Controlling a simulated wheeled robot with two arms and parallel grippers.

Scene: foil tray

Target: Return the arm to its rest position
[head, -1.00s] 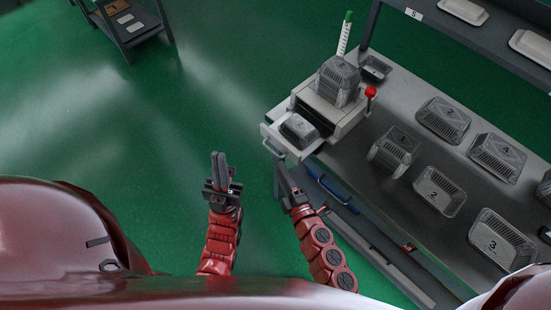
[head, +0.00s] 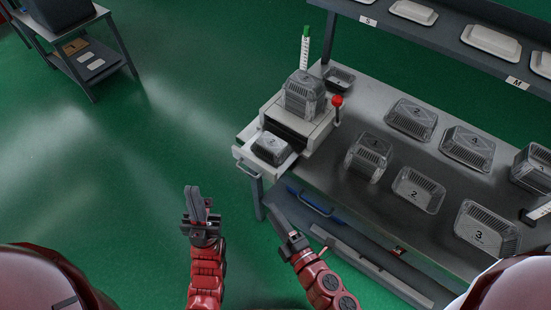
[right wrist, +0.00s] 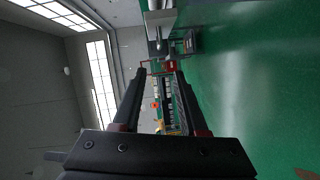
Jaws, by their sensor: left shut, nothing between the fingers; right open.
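My left gripper (head: 198,198) is over the green floor, left of the workbench, shut and empty. My right gripper (head: 277,216) is in front of the bench's near edge, apart from the machine. Its fingers (right wrist: 160,78) stand apart in the right wrist view, with nothing held between them. A grey machine (head: 270,117) stands at the bench's left end. A foil tray (head: 272,148) lies on its pulled-out drawer (head: 249,160), and more foil trays (head: 304,94) sit stacked on its top.
Several numbered foil trays (head: 479,228) rest on the workbench (head: 337,165). A shelf (head: 455,32) with white trays runs along the back. A small cart (head: 98,72) stands far left. The floor between is clear.

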